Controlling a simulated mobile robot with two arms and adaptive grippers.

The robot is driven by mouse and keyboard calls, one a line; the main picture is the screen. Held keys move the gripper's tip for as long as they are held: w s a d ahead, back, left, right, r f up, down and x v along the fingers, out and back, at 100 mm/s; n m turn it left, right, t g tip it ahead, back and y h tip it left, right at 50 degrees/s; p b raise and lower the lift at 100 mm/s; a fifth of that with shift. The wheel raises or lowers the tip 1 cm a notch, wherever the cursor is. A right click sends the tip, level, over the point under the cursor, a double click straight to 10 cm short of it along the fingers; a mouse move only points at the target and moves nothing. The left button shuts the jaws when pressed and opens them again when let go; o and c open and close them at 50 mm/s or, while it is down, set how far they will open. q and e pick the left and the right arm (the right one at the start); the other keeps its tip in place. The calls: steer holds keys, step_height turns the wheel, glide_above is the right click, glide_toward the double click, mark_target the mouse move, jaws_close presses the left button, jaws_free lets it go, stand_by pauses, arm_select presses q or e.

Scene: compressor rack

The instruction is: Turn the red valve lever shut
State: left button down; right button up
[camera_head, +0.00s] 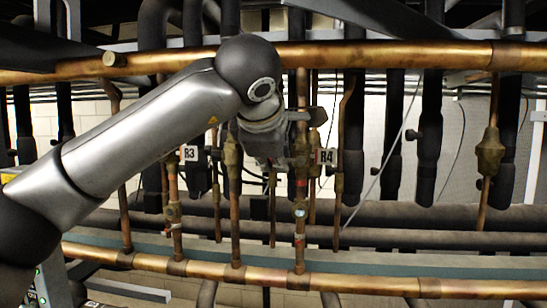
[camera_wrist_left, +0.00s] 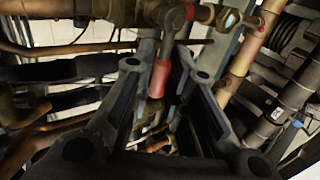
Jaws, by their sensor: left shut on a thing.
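The red valve lever (camera_wrist_left: 159,78) shows in the left wrist view, hanging down from a brass valve body (camera_wrist_left: 172,18). My left gripper (camera_wrist_left: 168,72) has its two dark fingers on either side of the lever and is shut on it. In the head view, my left arm comes in from the left and my left gripper (camera_head: 290,142) is at the pipes between the R3 and R4 labels. The lever is hidden there behind the gripper. My right gripper is not in view.
A thick copper pipe (camera_head: 400,55) runs across the top, and another (camera_head: 370,284) runs across below. Several vertical pipes, with an R3 label (camera_head: 189,153) and an R4 label (camera_head: 326,156), stand close around the gripper. A thin grey cable (camera_head: 385,160) hangs to the right.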

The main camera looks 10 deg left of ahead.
arm_select(q)
steer(key=c, duration=1.4)
jaws_free()
steer(key=shift+c, duration=0.2)
steer(key=v, duration=1.2)
steer(key=shift+d, duration=0.1)
